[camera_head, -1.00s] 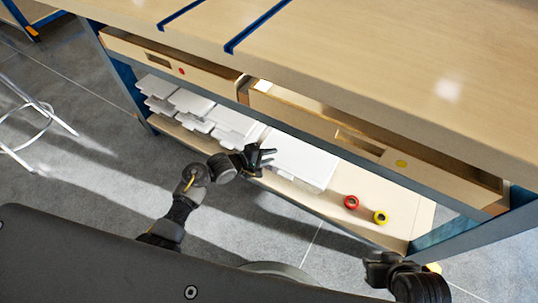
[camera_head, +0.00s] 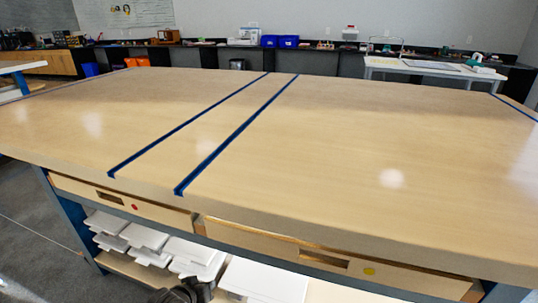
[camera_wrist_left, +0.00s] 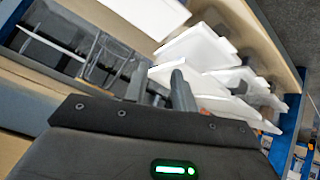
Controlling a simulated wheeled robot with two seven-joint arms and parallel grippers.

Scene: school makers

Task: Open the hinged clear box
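I cannot make out a hinged clear box in either view. The workbench (camera_head: 330,130) fills the middle of the head view, and its wooden top is bare. Dark parts of my left arm show at the head view's bottom edge, in front of the lower shelf. In the left wrist view my left gripper (camera_wrist_left: 160,88) has its two fingers apart, with nothing seen between them. White trays (camera_wrist_left: 205,60) lie just beyond the fingers. My right gripper is out of view.
White flat trays (camera_head: 145,236) lie on the shelf below.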

